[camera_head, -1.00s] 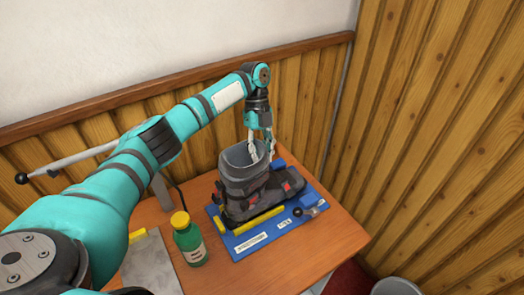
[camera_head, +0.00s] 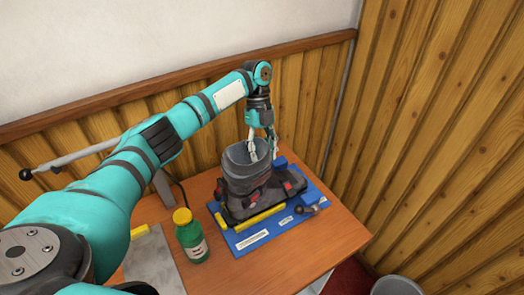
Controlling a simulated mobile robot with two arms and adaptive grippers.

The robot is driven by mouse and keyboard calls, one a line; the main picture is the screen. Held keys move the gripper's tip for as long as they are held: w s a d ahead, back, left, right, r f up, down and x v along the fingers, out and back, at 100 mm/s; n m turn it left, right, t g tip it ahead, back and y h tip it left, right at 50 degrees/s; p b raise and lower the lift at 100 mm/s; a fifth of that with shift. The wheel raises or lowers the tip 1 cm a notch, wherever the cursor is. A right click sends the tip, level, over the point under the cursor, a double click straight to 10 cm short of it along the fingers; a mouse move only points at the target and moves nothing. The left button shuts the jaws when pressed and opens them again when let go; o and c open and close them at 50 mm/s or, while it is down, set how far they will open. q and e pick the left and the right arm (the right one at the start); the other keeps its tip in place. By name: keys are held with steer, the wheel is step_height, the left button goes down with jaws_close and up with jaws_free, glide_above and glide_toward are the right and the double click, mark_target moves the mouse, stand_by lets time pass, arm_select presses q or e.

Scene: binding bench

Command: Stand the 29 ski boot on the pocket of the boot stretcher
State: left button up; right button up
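The dark grey ski boot (camera_head: 243,185) stands upright on the blue boot stretcher (camera_head: 238,242), its toe pointing right. It sits between yellow rails on the board; its sole hides the pocket, so I cannot tell how fully it is seated. My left gripper (camera_head: 264,150) points down at the boot's open cuff. One finger is inside the cuff and the other is just outside its right rim. The fingers look spread wider than the cuff wall, so the gripper seems open around it. My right gripper is not in view. The boot's size mark cannot be read.
A green bottle with a yellow cap (camera_head: 190,238) stands left of the stretcher. A grey plate (camera_head: 152,265) lies at the table's left. A small dark-knobbed clamp (camera_head: 304,208) is at the board's right. The wooden table (camera_head: 325,242) is clear at the right front.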

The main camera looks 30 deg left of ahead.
arm_select(q)
steer(key=shift+o, duration=0.4)
steer(key=shift+s+f, duration=0.15)
steer(key=shift+f, duration=0.05)
steer(key=v, duration=1.2)
steer(key=shift+r, duration=0.2)
